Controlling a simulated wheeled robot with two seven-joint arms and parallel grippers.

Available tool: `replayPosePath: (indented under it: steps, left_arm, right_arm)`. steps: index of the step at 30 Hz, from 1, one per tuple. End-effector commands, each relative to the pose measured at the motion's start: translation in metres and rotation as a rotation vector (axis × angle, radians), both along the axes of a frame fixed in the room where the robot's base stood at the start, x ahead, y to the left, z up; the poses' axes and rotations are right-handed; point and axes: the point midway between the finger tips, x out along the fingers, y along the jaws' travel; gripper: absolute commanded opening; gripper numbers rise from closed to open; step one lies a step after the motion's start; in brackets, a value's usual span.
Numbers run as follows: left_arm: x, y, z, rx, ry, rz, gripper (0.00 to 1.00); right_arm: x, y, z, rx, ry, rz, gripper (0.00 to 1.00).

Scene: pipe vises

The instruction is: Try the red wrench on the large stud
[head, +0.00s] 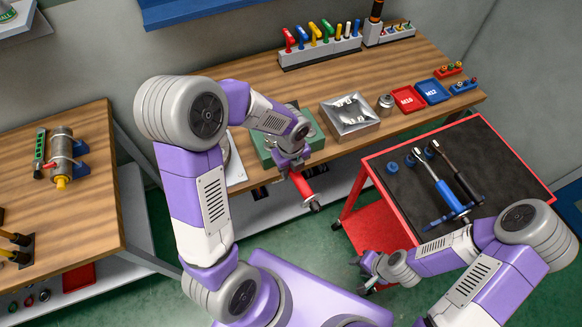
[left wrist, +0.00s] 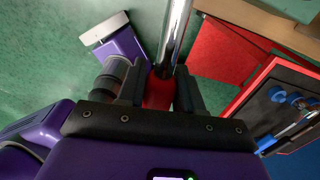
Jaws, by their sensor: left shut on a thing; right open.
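The red wrench (head: 303,189) is in my left gripper (head: 291,167), held in the air in front of the wooden bench. In the left wrist view its red grip (left wrist: 158,92) sits between the two dark fingers of my left gripper (left wrist: 158,88), and a shiny shaft extends away from it. A green block-like fixture (head: 313,139) on the bench is partly hidden behind my left arm. I cannot make out the large stud. My right gripper (head: 368,274) is open and empty, low beside the red cart.
The red cart (head: 366,166) has a dark top with a blue-handled wrench (head: 448,195) and a black-handled wrench (head: 462,182). The bench (head: 420,62) holds a silver tray (head: 349,114), red and blue trays (head: 408,100), and a tool rack (head: 320,51). Another table (head: 95,140) stands left.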

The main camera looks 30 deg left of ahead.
Motion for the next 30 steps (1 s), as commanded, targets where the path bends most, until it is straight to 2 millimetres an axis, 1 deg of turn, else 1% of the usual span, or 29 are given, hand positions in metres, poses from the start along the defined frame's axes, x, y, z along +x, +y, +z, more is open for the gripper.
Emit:
replayPosePath:
  steps: [30]
  left_arm:
    - [0.0, 0.0, -0.013, 0.0, -0.001, 0.0, 0.0]
  right_arm:
    - [0.0, 0.0, -0.01, 0.0, 0.0, 0.0, 0.43]
